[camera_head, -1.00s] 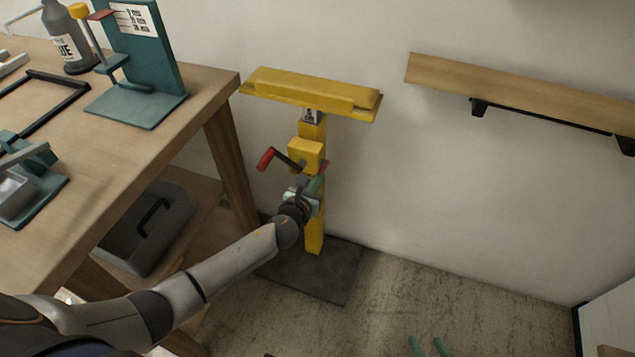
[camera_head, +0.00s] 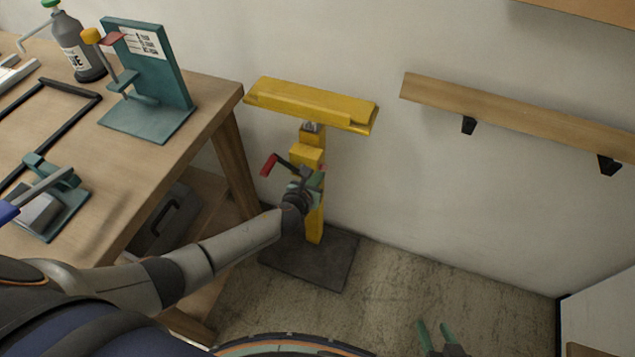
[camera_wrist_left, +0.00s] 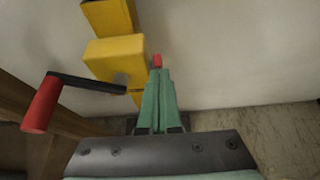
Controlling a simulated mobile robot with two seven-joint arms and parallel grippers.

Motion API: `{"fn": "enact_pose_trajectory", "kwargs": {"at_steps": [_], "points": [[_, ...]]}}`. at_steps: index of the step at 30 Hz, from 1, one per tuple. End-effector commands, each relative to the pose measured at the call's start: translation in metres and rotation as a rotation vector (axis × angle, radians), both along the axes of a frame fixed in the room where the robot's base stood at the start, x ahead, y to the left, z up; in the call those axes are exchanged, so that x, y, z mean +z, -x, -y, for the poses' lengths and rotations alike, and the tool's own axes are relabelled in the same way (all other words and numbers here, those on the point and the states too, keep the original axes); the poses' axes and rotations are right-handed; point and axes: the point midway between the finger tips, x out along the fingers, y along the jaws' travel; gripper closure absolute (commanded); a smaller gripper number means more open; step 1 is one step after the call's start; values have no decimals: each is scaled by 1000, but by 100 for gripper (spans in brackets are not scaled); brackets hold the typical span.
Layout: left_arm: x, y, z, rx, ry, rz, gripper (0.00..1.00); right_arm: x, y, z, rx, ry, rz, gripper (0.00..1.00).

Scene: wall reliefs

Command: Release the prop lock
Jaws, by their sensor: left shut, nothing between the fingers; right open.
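The prop is a yellow stand with a flat yellow top (camera_head: 310,103), a post (camera_head: 315,225) and a dark base plate (camera_head: 320,262). A yellow box (camera_head: 306,156) on the post carries a crank with a red handle (camera_head: 269,165). In the left wrist view the box (camera_wrist_left: 115,58) and crank handle (camera_wrist_left: 41,104) are at the left. A small red piece (camera_wrist_left: 157,60), perhaps the lock lever's end, shows just beyond my left fingertips; contact is unclear. My left gripper (camera_head: 318,178) is shut and empty, just below the box. My right gripper (camera_head: 434,328) is open at the bottom, away from the prop.
A wooden workbench (camera_head: 160,200) stands left of the prop, holding a green stand (camera_head: 150,70), a bottle (camera_head: 78,45) and a clamp fixture (camera_head: 50,200). A grey toolbox (camera_head: 170,222) sits under it. A wooden shelf (camera_head: 520,110) is on the wall at right, with open floor below.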

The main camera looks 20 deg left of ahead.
Motion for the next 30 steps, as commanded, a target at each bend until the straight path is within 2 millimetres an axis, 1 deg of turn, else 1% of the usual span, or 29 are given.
{"fn": "enact_pose_trajectory", "kwargs": {"at_steps": [1, 3, 9, 19, 30], "points": [[9, -1, 1, 0, -1, 2, 100, 7, 3, 3, -6, 3, -4, 50], [14, -4, 1, -1, -2, 3, 100, 9, 6, 6, -10, 6, -7, 50], [23, -13, 1, -1, -2, 3, 100, 18, 5, 4, -10, 4, -8, 50], [23, -14, 1, 0, 0, 2, 100, 21, 3, 2, -7, 0, -1, 50], [38, -14, 1, 0, 0, 2, 100, 37, 2, 2, -6, 0, -2, 50]]}}
